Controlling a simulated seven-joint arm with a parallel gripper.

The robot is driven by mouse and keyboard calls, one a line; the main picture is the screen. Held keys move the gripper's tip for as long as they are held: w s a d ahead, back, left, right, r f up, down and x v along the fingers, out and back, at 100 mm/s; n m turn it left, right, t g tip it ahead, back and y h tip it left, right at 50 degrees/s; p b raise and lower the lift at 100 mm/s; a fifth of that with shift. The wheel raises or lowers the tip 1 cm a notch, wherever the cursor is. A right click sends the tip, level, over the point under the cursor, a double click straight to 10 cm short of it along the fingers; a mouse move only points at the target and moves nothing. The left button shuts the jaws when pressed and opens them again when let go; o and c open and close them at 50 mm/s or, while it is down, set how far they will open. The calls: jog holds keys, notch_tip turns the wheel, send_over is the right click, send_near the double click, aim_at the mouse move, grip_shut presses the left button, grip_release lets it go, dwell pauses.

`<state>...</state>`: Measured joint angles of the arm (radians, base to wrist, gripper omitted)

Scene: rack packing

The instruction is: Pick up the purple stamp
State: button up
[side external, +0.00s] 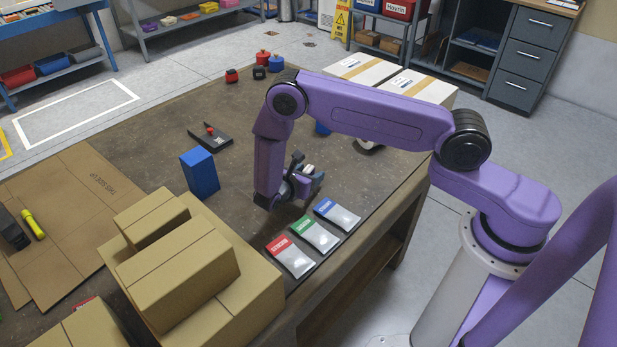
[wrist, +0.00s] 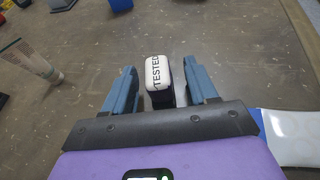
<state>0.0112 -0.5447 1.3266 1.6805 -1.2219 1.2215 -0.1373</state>
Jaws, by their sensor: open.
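A stamp (wrist: 158,82) with a white top printed "TESTED" and a dark body stands on the brown table in the wrist view. Its body looks nearly black there, and I cannot make out a clear purple. My gripper (wrist: 162,90) is open, with one blue finger on each side of the stamp and a visible gap on both sides. In the side external view my gripper (side external: 309,182) is low over the table, beyond the row of pouches. The stamp is mostly hidden there.
Three pouches with red (side external: 291,256), green (side external: 315,234) and blue (side external: 337,215) bands lie along the near table edge. A blue block (side external: 200,174) and stacked cartons (side external: 180,270) stand left. A white tube (wrist: 32,58) is left in the wrist view. White boxes (side external: 418,86) stand behind my arm.

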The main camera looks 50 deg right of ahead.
grip_shut()
jog(key=shift+r, duration=0.15)
